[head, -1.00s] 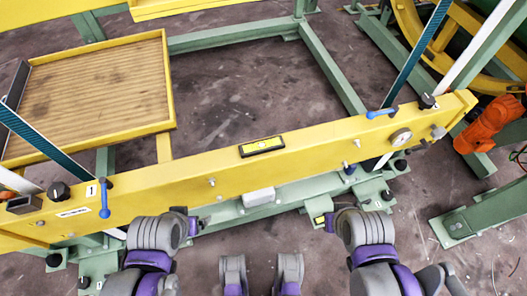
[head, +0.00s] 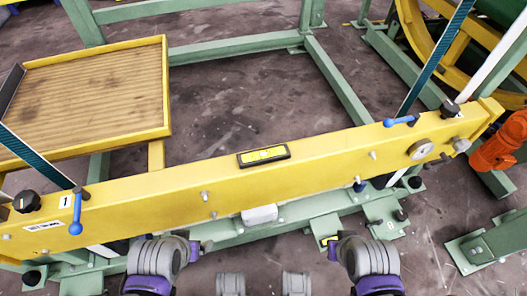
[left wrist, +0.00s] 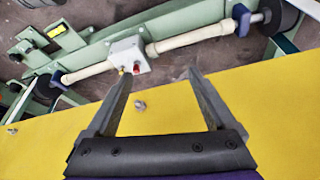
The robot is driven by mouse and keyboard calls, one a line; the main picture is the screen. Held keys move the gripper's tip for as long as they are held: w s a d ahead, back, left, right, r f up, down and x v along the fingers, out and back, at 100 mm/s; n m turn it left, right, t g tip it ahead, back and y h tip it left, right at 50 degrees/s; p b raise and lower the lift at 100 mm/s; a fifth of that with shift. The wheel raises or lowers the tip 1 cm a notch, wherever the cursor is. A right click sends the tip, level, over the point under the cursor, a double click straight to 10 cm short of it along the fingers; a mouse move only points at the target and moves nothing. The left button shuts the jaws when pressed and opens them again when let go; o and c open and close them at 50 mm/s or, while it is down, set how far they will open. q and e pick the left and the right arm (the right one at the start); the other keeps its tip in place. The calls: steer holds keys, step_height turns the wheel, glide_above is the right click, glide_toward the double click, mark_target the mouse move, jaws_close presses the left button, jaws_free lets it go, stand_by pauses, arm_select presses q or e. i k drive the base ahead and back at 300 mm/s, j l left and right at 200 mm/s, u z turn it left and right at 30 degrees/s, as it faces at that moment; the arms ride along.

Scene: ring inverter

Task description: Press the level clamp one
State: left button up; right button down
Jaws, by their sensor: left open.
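A blue lever clamp (head: 76,214) hangs down on the left end of the yellow beam (head: 330,165), beside a white label marked 1. A second blue lever (head: 400,120) lies nearly level on top of the beam's right end. My left gripper (head: 197,248) is in front of the beam, to the right of and below the left lever, apart from it. In the left wrist view my left gripper (left wrist: 159,76) is open and empty above the yellow beam; no lever shows there. My right gripper (head: 331,244) is below the beam; its jaws are too small to judge.
A spirit level (head: 264,155) sits on the beam's middle. Black knobs (head: 27,201) and a round dial (head: 421,149) are on the beam. A white box with buttons (left wrist: 129,55) is on the green frame beyond the beam. An orange robot arm (head: 497,142) stands at right.

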mark_target(76, 228)
steer(key=u, duration=1.8)
